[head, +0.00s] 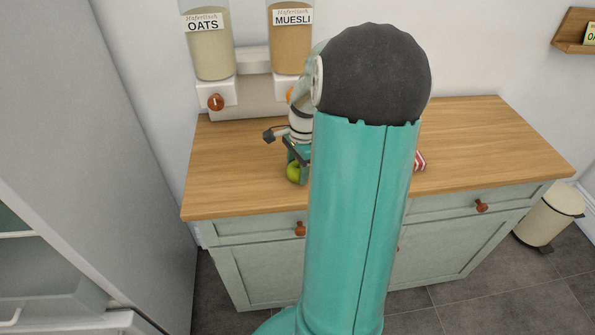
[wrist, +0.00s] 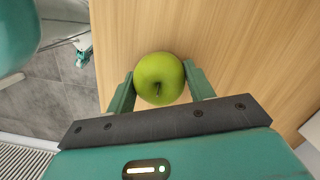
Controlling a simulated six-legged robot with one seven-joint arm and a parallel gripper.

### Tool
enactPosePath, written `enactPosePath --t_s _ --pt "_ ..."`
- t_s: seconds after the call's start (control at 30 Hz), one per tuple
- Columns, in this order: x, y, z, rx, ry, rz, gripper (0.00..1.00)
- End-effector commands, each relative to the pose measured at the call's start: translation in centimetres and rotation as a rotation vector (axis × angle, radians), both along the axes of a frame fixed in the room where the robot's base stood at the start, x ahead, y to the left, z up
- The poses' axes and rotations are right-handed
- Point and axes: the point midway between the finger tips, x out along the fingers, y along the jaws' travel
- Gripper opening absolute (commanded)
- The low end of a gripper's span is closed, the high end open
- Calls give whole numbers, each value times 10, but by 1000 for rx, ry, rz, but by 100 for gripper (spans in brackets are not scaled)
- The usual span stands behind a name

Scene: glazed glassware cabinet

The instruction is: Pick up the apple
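A green apple (wrist: 159,80) lies between the two fingers of my gripper (wrist: 159,72) in the wrist view, its stem facing the camera. The fingertips are at its left and right sides, with almost no gap visible. Whether they press on it I cannot tell. In the head view the apple (head: 294,172) is near the front edge of the wooden countertop (head: 240,185), partly hidden by my arm and gripper. My gripper (head: 298,160) points down over it. I cannot tell whether the apple touches the countertop.
An oats dispenser (head: 210,45) and a muesli dispenser (head: 290,50) stand at the back of the counter. A red-and-white striped thing (head: 419,161) shows partly behind my arm. A cream bin (head: 549,215) stands on the floor at right. The counter's right part is clear.

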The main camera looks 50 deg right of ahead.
Motion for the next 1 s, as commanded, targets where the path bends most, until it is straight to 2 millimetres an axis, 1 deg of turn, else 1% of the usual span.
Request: enactPosePath --t_s 0.37,0.53,0.67,0.77,1.0 --pt "0 0 1 0 0 0 28" --pt "1 0 7 -2 -2 0 28" --pt "0 0 20 -3 -1 0 28" --pt "0 2 35 -3 -1 1 28" --pt "-13 29 69 -4 -1 3 28"
